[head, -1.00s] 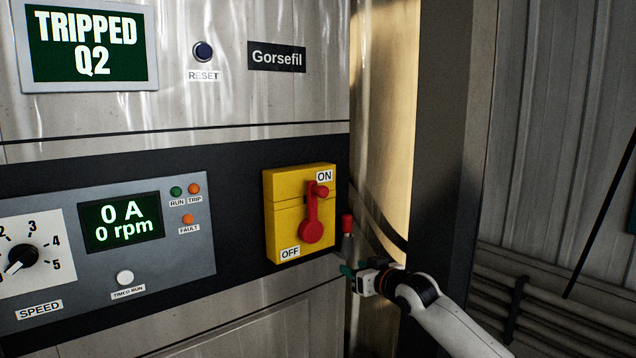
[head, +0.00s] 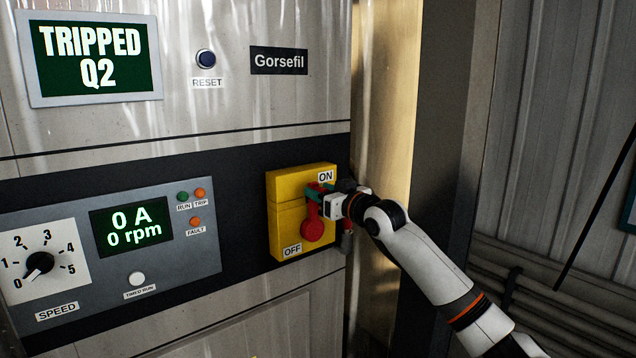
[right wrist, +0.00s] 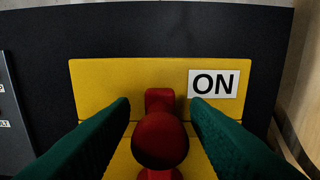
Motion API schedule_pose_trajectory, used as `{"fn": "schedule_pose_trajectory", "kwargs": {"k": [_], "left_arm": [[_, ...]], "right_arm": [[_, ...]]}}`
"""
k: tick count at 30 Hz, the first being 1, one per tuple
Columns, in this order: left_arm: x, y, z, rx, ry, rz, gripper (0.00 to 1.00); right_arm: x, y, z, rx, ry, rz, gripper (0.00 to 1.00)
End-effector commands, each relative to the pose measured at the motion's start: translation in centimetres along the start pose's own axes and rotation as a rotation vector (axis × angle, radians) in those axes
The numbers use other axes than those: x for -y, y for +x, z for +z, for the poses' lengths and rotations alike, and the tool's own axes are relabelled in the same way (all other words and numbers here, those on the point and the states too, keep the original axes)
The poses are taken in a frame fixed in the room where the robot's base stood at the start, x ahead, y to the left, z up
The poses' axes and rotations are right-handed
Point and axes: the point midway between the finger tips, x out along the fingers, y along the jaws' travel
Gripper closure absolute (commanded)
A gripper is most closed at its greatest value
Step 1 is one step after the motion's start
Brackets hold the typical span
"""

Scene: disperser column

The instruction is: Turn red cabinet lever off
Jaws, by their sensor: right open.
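The red lever (head: 312,228) is on a yellow switch box (head: 285,215) on the cabinet front. It points up toward the ON label (head: 325,176); the OFF label (head: 292,250) is at the lower left. My right gripper (head: 317,190) is at the lever's upper end, which it partly hides in the head view. In the right wrist view, the lever's red knob (right wrist: 160,138) sits between my two green fingers (right wrist: 160,125), which are open with gaps on both sides. My left gripper is not in view.
Left of the box is a control panel (head: 150,275) with a speed dial (head: 40,264) and a display (head: 131,225) reading 0 A, 0 rpm. Above, a screen (head: 95,55) reads TRIPPED Q2, beside a reset button (head: 205,58). A ribbed wall (head: 545,120) is at the right.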

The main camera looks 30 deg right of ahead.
Motion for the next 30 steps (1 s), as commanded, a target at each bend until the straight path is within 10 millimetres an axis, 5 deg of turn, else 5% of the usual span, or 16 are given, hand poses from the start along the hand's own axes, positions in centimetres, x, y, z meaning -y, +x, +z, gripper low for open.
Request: {"fn": "schedule_pose_trajectory", "kwargs": {"k": [14, 22, 30], "left_arm": [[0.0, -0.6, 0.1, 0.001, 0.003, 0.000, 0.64], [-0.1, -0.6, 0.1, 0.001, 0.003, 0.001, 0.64], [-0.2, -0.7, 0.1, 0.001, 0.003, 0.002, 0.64]], "right_arm": [[-0.1, 1.6, -0.1, 0.000, -0.002, 0.001, 0.57], [-0.1, 1.6, -0.1, 0.000, -0.001, 0.000, 0.98], [-0.1, 1.6, -0.1, 0.000, -0.007, 0.000, 1.00]]}}
